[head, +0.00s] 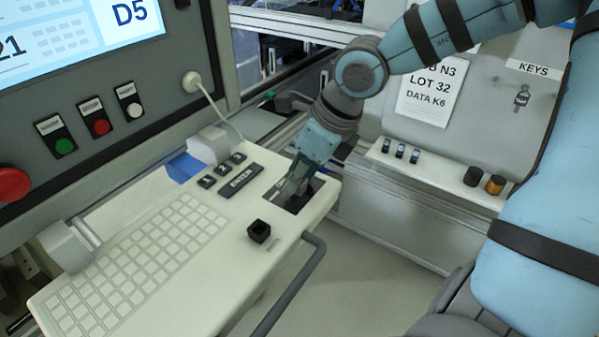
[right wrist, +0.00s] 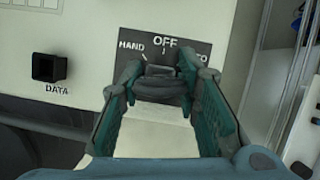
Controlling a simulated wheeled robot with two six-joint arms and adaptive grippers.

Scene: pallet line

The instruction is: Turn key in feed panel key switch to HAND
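The key switch plate (right wrist: 205,23) is dark, with HAND at the left, OFF in the middle and a partly covered label ending in TO at the right. In the right wrist view, a dark key-like piece (right wrist: 163,88) sits in front of the plate, below OFF. My right gripper (right wrist: 161,72) has one finger on each side of it, seemingly touching both sides. In the head view, my right gripper (head: 292,192) reaches down to the switch plate (head: 318,185) and hides the key. The key's exact angle is unclear. My left gripper is not in view.
A black square DATA socket (head: 259,231) is beside the switch on the console. A keyboard (head: 150,250) lies to the left, and a grey rail (head: 290,288) runs along the console edge. Push buttons (head: 96,118) are on the panel. A KEYS board (head: 535,70) stands behind.

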